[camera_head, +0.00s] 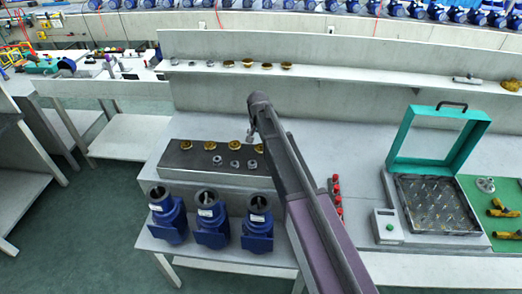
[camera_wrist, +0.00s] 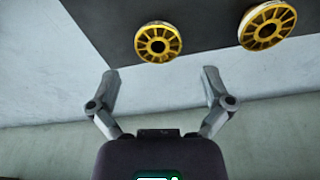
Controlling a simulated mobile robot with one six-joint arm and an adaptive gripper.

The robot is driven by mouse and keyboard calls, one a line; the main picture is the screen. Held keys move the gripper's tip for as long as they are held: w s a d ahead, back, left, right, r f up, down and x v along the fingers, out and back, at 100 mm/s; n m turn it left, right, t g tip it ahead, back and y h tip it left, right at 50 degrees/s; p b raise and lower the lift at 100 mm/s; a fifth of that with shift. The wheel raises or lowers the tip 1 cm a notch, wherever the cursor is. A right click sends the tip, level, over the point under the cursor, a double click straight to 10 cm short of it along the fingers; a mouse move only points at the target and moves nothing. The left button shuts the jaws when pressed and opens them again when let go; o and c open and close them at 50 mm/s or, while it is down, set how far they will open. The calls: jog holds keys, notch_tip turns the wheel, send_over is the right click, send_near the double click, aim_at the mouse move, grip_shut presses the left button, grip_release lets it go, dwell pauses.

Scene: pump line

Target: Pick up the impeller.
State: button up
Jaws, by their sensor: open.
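Several golden impellers stand in a row along the dark plate (camera_head: 230,181) in the head view; one impeller (camera_head: 186,145) is at its left end. The wrist view shows two spoked yellow impellers: a nearer one (camera_wrist: 158,42) at top centre and another (camera_wrist: 267,24) at top right. My gripper (camera_wrist: 160,75) is open and empty. The nearer impeller appears just beyond the fingertips, centred between them, with no finger around it. In the head view my gripper (camera_head: 252,130) is at the plate's right end, partly hiding the impeller there.
Small grey parts (camera_head: 234,163) lie in front of the impellers. Blue pump housings (camera_head: 211,220) line the bench's front edge. A shelf (camera_head: 330,74) with metal parts runs behind. Red parts (camera_head: 336,190) and a teal-framed box (camera_head: 432,140) are to the right.

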aim_at(261, 146)
jog(key=shift+w+d+f+b, duration=0.1)
jog(key=shift+d+f+b, duration=0.05)
jog(key=shift+f+b, duration=2.3)
jog(key=c, duration=1.3)
jog(key=shift+r+p, duration=0.15)
jog(key=shift+p, duration=0.2)
notch_tip(261, 146, up, 4)
jog(key=p, duration=0.3)
jog(key=shift+p, duration=0.35)
jog(key=s, duration=0.5)
jog(key=s+d, duration=0.1)
jog(key=s, duration=0.4)
jog(key=s+p, duration=0.1)
jog(key=s, duration=0.5)
jog(key=shift+d+r, duration=0.15)
jog(key=shift+r, duration=0.2)
